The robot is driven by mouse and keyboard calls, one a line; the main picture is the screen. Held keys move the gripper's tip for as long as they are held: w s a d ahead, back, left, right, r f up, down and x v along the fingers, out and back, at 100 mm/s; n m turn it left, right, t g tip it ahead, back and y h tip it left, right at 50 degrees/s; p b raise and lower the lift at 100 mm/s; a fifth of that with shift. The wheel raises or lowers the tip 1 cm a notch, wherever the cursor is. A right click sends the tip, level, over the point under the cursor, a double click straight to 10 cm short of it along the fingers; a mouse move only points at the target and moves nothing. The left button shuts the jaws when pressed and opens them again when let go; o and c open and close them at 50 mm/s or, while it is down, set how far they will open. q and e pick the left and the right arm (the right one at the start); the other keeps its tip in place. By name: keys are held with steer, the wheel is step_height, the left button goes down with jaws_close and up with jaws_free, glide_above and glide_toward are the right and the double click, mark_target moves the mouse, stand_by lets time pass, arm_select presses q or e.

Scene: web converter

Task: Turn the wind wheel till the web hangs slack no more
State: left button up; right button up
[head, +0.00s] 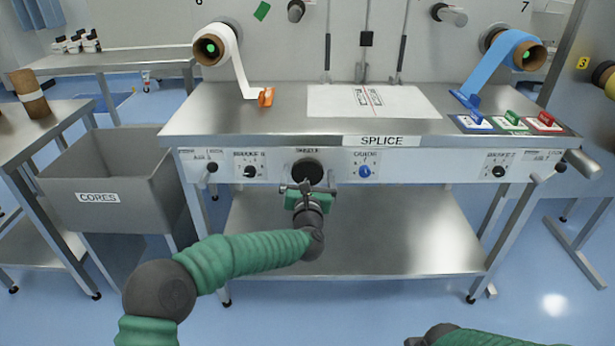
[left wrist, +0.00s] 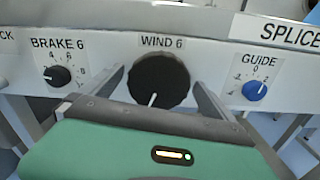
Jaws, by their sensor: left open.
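The wind wheel is a black ribbed knob (head: 307,171) on the front panel. In the left wrist view the knob (left wrist: 160,80) is labelled WIND 6, and its white pointer line points down and slightly left. My left gripper (head: 307,187) is open in front of it, with one finger to each side of the knob; I cannot tell whether they touch it. The white web (head: 241,75) drops from the left roll (head: 212,47) and bends at the tabletop towards an orange clamp (head: 266,97). My right gripper is out of view; part of my right arm shows at the bottom.
The brake 6 knob (left wrist: 58,76) and blue guide knob (left wrist: 255,90) flank the wheel. A blue web (head: 489,70) hangs at the right. A white splice sheet (head: 370,101) lies on the bench. A grey CORES bin (head: 105,170) stands left.

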arm_select(q)
steer(key=shift+w, duration=0.45)
steer(key=c, duration=1.3)
steer(key=shift+m, duration=0.4)
